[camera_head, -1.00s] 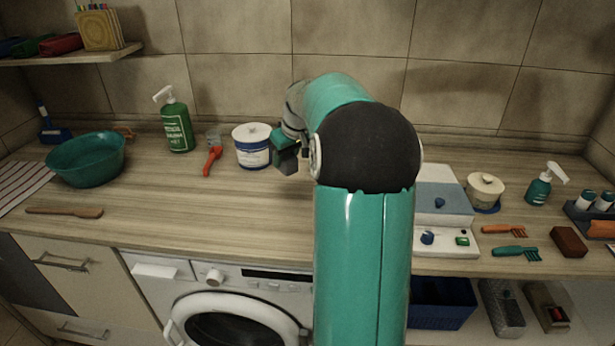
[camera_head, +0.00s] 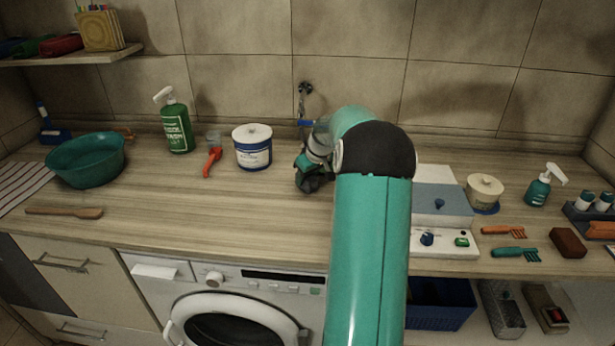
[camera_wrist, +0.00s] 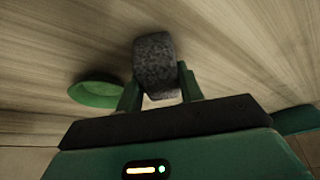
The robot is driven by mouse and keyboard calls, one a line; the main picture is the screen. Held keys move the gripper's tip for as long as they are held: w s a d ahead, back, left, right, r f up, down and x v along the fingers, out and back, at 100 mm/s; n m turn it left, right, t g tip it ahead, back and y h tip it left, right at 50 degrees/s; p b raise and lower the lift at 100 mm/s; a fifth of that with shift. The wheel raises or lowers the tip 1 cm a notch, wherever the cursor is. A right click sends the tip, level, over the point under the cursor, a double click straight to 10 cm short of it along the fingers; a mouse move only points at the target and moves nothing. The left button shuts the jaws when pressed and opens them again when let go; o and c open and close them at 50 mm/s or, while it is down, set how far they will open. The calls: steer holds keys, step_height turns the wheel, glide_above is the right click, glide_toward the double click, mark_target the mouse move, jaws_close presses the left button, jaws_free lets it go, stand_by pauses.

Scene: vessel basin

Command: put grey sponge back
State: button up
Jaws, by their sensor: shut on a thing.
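The grey sponge (camera_wrist: 154,66) is a dark, speckled block between the two green fingers of my gripper (camera_wrist: 160,90) in the wrist view. The fingers are shut on it, and its far end sticks out past the tips. In the head view my gripper (camera_head: 308,175) is over the counter, right of the white tub, partly hidden by my arm. A green oval dish (camera_wrist: 95,92) lies left of the sponge in the wrist view, apart from it. I cannot tell how high the sponge is above the counter.
The white tub (camera_head: 252,148), a red-handled tool (camera_head: 211,162) and a green soap bottle (camera_head: 177,128) stand to the left. A white and blue-grey box (camera_head: 441,230) stands to the right. A wall fitting (camera_head: 305,90) is behind my gripper. The front middle counter (camera_head: 225,215) is clear.

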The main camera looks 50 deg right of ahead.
steer(key=o, duration=0.9)
steer(key=shift+f, duration=0.1)
steer(key=shift+o, duration=0.2)
steer(key=v, duration=1.2)
steer(key=s+a+r, duration=0.1)
steer(key=a+r, duration=0.3)
steer(key=a, duration=0.9)
steer(key=s+a+r, duration=0.2)
steer(key=a+r, duration=0.1)
steer(key=a, duration=1)
steer(key=s+a+f, duration=0.2)
steer(key=s+a, duration=0.6)
steer(key=a, duration=0.1)
steer(key=s+a+f+n+t, duration=0.1)
steer(key=s+a, duration=0.8)
steer(key=shift+a+f, duration=0.35)
